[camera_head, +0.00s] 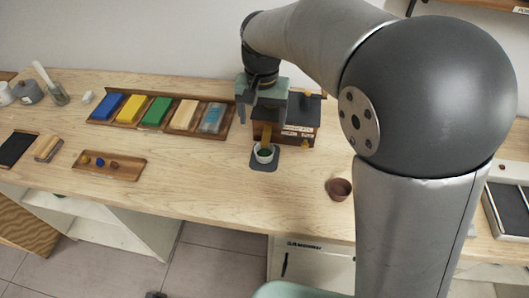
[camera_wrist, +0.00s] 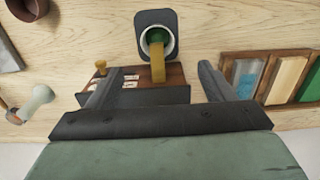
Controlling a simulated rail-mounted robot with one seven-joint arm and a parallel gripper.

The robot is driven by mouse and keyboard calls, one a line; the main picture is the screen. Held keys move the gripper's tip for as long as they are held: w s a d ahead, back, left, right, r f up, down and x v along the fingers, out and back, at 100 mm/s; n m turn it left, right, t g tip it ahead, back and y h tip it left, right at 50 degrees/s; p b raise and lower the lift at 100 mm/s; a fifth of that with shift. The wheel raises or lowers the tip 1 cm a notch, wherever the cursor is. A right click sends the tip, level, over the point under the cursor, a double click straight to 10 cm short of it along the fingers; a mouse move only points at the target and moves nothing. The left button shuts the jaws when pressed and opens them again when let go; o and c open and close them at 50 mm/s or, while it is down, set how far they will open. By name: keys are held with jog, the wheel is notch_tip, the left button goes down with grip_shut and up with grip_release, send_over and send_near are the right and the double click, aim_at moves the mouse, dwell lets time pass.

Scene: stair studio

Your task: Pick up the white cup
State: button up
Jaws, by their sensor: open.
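A small white cup (camera_head: 271,156) with green inside stands on a dark pad (camera_head: 256,166) in front of a dark wooden box (camera_head: 299,133). In the wrist view the cup (camera_wrist: 145,42) is beyond the fingertips, near the top centre, on its dark pad (camera_wrist: 150,15). A yellow strip (camera_wrist: 158,72) runs from the cup's rim toward the box; I cannot tell which it belongs to. My gripper (camera_head: 262,113) is open and empty, pointing down over the box, behind and above the cup. In the wrist view its fingers (camera_wrist: 160,70) are spread wide, apart from the cup.
Left of the box, a wooden tray (camera_head: 186,133) holds coloured blocks. A small tray (camera_head: 91,173) of pieces lies further left. A brown cup (camera_head: 340,189) stands near the front edge. Another white vessel (camera_head: 5,94) is at the far left. Bare tabletop surrounds the pad's front and left.

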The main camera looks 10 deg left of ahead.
aim_at(264, 144)
notch_tip(264, 144, down, 7)
jog(key=shift+f+p, duration=0.1)
jog(key=shift+p, duration=0.25)
jog(key=shift+d+f+p, duration=0.2)
jog(key=shift+f+p, duration=0.4)
jog(key=shift+f, duration=2.15)
jog(key=c, duration=1)
